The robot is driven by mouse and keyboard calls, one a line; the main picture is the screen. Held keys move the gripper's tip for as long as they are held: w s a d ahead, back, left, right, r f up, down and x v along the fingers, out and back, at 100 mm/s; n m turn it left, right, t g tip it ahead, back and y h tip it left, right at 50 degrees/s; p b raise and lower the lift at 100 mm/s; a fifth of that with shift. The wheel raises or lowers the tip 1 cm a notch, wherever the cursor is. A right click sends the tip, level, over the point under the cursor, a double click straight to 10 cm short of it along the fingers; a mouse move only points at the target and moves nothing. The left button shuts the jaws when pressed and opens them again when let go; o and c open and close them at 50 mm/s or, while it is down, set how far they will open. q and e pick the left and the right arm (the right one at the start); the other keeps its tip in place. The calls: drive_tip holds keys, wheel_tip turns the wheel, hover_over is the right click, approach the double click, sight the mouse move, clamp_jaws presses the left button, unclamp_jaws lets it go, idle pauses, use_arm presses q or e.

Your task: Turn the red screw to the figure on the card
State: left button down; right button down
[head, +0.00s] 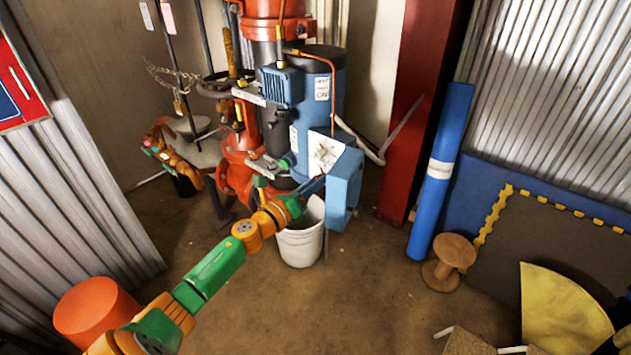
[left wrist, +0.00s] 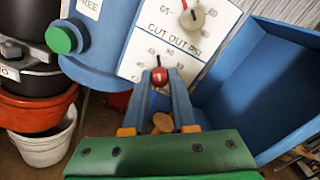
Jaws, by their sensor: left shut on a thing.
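The red screw (left wrist: 159,76) is a round red head with a pale mark, on the lower dial of a white dial plate (left wrist: 150,58). My left gripper (left wrist: 160,80) is shut on it, with one finger on each side. The lower dial has figures around the screw, partly hidden by the fingers. Above it are the words CUT OUT PSI and a beige knob (left wrist: 192,19). In the head view my left gripper (head: 312,184) reaches the blue unit just below the white plate (head: 325,152). I cannot make out a separate card with a target figure. My right gripper is not in view.
An open blue cover (head: 344,190) hangs right beside the plate. A white bucket (head: 300,240) stands below. Red pipework (head: 237,170) and a blue tank (head: 325,90) stand behind. A blue roll (head: 440,170) and a wooden spool (head: 448,260) are to the right. The front floor is partly clear.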

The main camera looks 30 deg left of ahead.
use_arm(q)
drive_tip(key=n+p, duration=0.3)
drive_tip(key=n, duration=1)
drive_tip(key=shift+n, duration=0.4)
idle(0.4)
drive_tip(key=c, duration=0.7)
unclamp_jaws()
drive_tip(key=s, duration=0.7)
drive_tip(key=shift+a+p, duration=0.25)
drive_tip(key=shift+p, duration=0.1)
